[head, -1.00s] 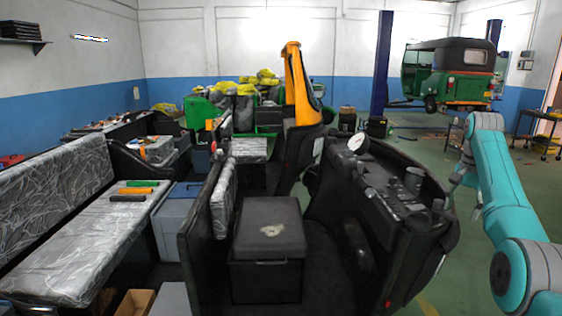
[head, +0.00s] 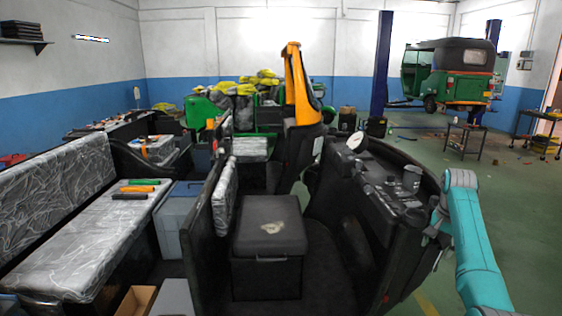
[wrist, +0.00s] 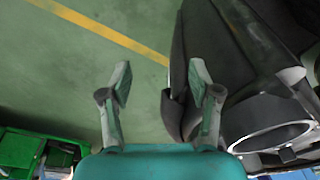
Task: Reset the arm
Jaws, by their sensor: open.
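My teal arm (head: 475,250) stands at the right of the head view, bent at its top joint. My gripper (head: 437,222) is partly hidden beside the right edge of the black rickshaw body (head: 415,245); I cannot tell whether it touches. In the wrist view my gripper (wrist: 160,85) has its two grey fingers apart with nothing between them. Green floor shows beyond and between the fingers. The black rickshaw part (wrist: 235,45) lies close to the right finger, with a round headlight-like ring (wrist: 270,122) below it.
A black box (head: 268,235) sits inside the rickshaw. A plastic-covered bench (head: 90,225) with tools is at left. A green rickshaw (head: 455,75) is raised at the back right, near a small table (head: 465,138). The floor (head: 515,215) at right is clear.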

